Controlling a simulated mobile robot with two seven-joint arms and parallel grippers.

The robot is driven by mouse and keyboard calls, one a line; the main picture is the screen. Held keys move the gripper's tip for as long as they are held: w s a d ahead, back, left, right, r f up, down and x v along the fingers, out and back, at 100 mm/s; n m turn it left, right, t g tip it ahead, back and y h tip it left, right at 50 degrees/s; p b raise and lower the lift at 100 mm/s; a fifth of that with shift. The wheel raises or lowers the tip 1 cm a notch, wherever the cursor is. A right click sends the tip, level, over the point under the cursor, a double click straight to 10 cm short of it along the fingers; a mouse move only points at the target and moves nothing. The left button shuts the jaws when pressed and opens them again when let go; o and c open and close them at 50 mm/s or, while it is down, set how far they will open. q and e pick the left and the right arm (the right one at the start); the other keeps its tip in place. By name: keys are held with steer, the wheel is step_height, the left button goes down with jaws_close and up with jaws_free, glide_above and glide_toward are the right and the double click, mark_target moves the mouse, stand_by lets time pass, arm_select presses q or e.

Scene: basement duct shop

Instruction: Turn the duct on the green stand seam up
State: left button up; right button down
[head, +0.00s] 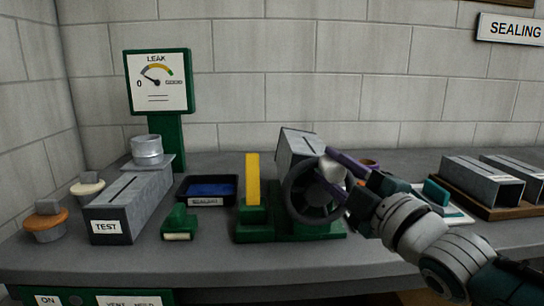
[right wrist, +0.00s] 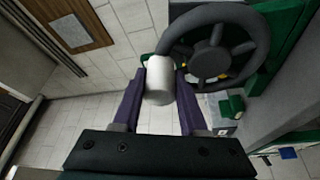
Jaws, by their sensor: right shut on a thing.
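The grey duct (head: 298,147) sits tilted on the green stand (head: 290,232), behind a dark handwheel (head: 291,203). I cannot clearly make out its seam; the wheel hides its lower part. The handwheel also shows at the top of the right wrist view (right wrist: 188,62). My right gripper (head: 328,168), with purple fingers, is shut on the wheel's white knob (right wrist: 160,84), at the wheel's upper right in the head view. A yellow upright plate (head: 253,178) stands on the left part of the green stand. My left gripper is not in view.
Left of the stand are a blue-lined black tray (head: 207,204), a small green block (head: 179,223) and a grey TEST duct (head: 133,205). A green leak gauge (head: 159,82) stands behind. At right, more ducts (head: 482,182) lie on a brown board (head: 478,206).

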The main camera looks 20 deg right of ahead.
steer(key=shift+w+a+r+n+g+p, duration=0.15)
steer(key=shift+a+n+g+p, duration=0.15)
steer(key=shift+a+n+p, duration=0.5)
steer(key=shift+d+n, duration=0.2)
steer(key=shift+n, duration=0.1)
steer(key=c, duration=0.7)
jaws_free()
steer(key=shift+c, duration=0.2)
steer(key=s+d, duration=0.1)
steer(key=s, duration=0.8)
steer(key=shift+s+d+f, duration=0.25)
steer(key=shift+s+f, duration=0.15)
